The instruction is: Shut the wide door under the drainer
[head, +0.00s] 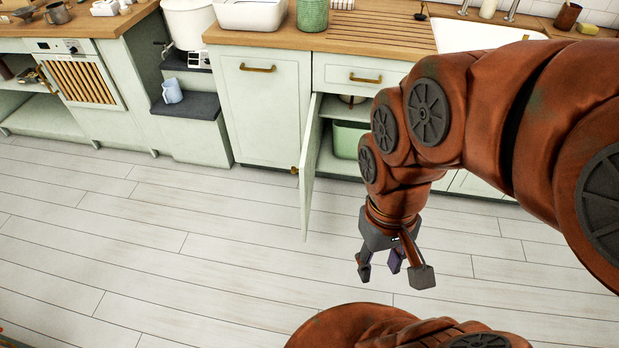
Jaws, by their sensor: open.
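The wide door (308,170) is a pale green cabinet door under the drainer (386,32). It stands open, swung far out from its hinge on the left of the opening, so I see it nearly edge-on. A brass handle (295,170) shows at its left face. The open cabinet behind it holds a green bin (348,139) on its floor. My gripper (394,274) points down over the floor, to the right of the door and in front of the cabinet. It is open and empty, apart from the door. My arm hides the right part of the cabinet.
A drawer (362,76) above the opening is shut. A closed cabinet door (262,108) is to the left. The sink (480,36) is at the right. The plank floor (190,270) is clear.

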